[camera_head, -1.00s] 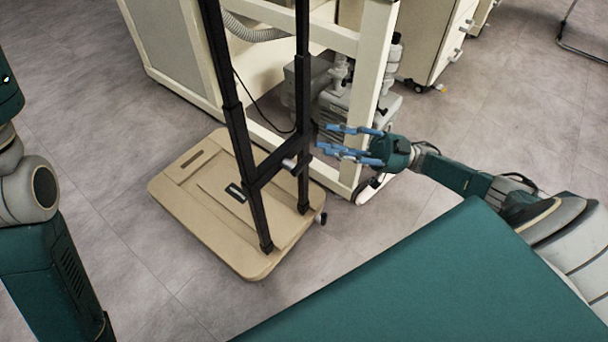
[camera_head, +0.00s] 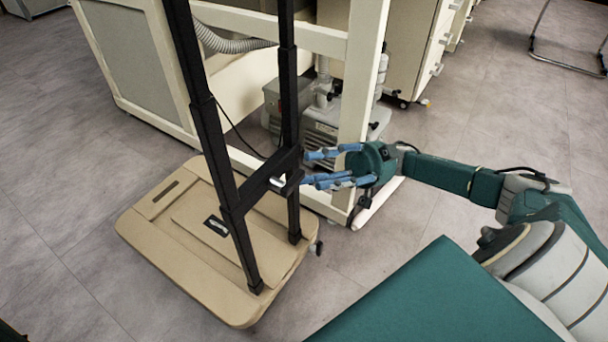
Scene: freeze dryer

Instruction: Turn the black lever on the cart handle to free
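The cart has a tan platform base (camera_head: 150,235) on the floor and a tall black frame (camera_head: 212,135) rising from it. A black crossbar (camera_head: 256,186) joins the two posts low down. A small light-grey cylindrical piece (camera_head: 277,182) sticks out at the crossbar. I cannot clearly make out a separate black lever or which way it points. My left gripper is out of view.
A cream equipment frame (camera_head: 357,100) stands behind the cart, with a grey pump unit (camera_head: 322,128) inside and a ribbed hose (camera_head: 225,42). Cream cabinets (camera_head: 405,45) stand at the back. Grey floor left of the cart is clear.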

